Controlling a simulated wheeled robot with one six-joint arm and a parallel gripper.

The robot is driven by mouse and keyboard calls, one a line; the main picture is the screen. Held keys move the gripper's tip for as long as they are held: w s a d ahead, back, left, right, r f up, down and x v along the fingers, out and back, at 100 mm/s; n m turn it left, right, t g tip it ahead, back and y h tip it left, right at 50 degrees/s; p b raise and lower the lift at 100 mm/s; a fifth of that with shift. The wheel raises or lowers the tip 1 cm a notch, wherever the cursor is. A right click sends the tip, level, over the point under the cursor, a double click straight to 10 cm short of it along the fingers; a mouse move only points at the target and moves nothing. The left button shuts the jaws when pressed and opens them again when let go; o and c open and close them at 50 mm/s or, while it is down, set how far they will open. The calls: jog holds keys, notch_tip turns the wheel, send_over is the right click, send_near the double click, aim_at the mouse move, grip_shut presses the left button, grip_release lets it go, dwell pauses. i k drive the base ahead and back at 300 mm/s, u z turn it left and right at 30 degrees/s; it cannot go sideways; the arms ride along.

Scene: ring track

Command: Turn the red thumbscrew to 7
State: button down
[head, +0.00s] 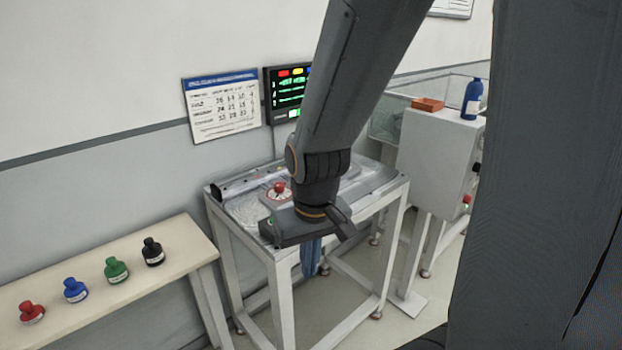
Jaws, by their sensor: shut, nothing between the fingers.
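A small red knob (279,187), which looks like the red thumbscrew, stands on a pale round plate on the white-framed bench (218,216). Its scale numbers are too small to read. My gripper (308,226) is at the end of my arm, in front of and to the right of the knob in the picture. It is shut and empty, and its fingertips are hard to make out. My arm hides part of the bench top behind it.
A grey cabinet (435,160) with an orange tray (428,104) and blue bottle (472,99) stands right. A lit display (288,92) hangs behind.

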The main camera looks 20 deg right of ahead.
aim_at(279, 188)
jog(key=z, duration=0.1)
jog(key=k, duration=0.4)
jog(key=u, duration=0.8)
jog(key=i, duration=1.1)
jog(key=z, duration=0.75)
